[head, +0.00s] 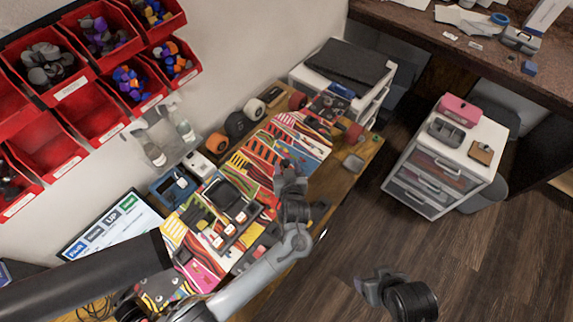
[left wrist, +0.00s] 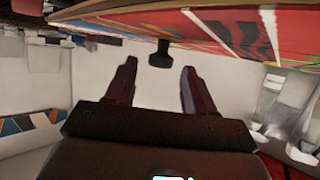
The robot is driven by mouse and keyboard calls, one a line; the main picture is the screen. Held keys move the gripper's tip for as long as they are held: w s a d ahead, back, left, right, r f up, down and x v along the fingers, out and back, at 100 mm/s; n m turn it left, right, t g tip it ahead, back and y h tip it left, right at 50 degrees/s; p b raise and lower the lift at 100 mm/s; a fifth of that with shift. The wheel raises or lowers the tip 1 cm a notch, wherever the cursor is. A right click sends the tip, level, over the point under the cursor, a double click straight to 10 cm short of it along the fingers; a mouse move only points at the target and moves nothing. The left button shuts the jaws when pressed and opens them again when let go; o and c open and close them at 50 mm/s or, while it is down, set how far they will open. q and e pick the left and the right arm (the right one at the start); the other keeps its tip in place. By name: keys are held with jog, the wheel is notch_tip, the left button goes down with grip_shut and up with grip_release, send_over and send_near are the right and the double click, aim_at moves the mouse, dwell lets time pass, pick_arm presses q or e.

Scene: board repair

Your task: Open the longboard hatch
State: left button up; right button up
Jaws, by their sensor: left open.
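The longboard (head: 290,143) lies on the wooden bench, with a red, orange and white patterned deck. A dark open-framed compartment (head: 228,197) sits in its middle part; I cannot tell whether this is the hatch. My left gripper (head: 284,168) is over the deck, right of that compartment. In the left wrist view its two fingers (left wrist: 158,78) are apart with nothing between the tips. A small dark knob-like part (left wrist: 160,54) shows just beyond them, close to the patterned board edge (left wrist: 215,30). My right gripper (head: 372,286) hangs over the floor at lower right; its jaw gap is unclear.
Red parts bins (head: 75,85) hang on the wall at upper left. A screen (head: 110,228) with coloured tiles stands left of the board. A white drawer unit (head: 445,160) stands at right. The floor (head: 330,260) between bench and drawers is clear.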

pick_arm(q)
jog(key=shift+x, duration=0.85)
grip_shut()
